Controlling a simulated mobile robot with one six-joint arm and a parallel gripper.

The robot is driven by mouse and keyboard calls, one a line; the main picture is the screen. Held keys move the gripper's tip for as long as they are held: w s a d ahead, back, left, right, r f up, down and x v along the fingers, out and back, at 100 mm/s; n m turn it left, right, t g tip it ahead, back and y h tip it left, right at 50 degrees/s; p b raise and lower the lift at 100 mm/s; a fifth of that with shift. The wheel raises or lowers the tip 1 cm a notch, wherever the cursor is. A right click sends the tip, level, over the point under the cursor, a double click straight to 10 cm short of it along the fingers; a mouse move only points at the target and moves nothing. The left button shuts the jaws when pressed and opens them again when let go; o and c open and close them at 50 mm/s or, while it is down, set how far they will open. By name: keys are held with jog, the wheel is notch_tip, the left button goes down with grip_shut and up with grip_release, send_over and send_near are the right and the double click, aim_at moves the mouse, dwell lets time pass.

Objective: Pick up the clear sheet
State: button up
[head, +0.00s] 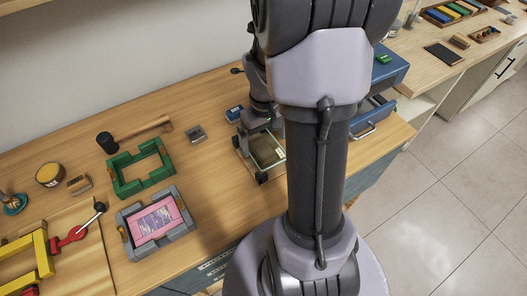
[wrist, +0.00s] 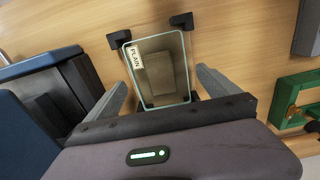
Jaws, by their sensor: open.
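The clear sheet (wrist: 163,55) is a see-through rectangle with a pale green rim and a small label reading PLAIN. It lies over the wooden worktop among black corner holders (wrist: 182,20). In the head view the sheet (head: 268,153) is partly hidden by my arm. My gripper (wrist: 162,80) is open, with one grey finger on each side of the sheet's near part. Small gaps seem to show between fingers and sheet; I cannot tell their height against it. In the head view my gripper (head: 258,128) is above the sheet's far end.
A blue drawer box (head: 388,68) with an open drawer (head: 368,115) stands right of the sheet. A green frame (head: 141,166), a grey frame with a pink sheet (head: 157,219) and a mallet (head: 134,133) lie to the left.

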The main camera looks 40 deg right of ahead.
notch_tip(320, 180, down, 2)
jog(key=shift+f, duration=0.1)
jog(key=c, duration=1.4)
jog(key=shift+r, duration=0.2)
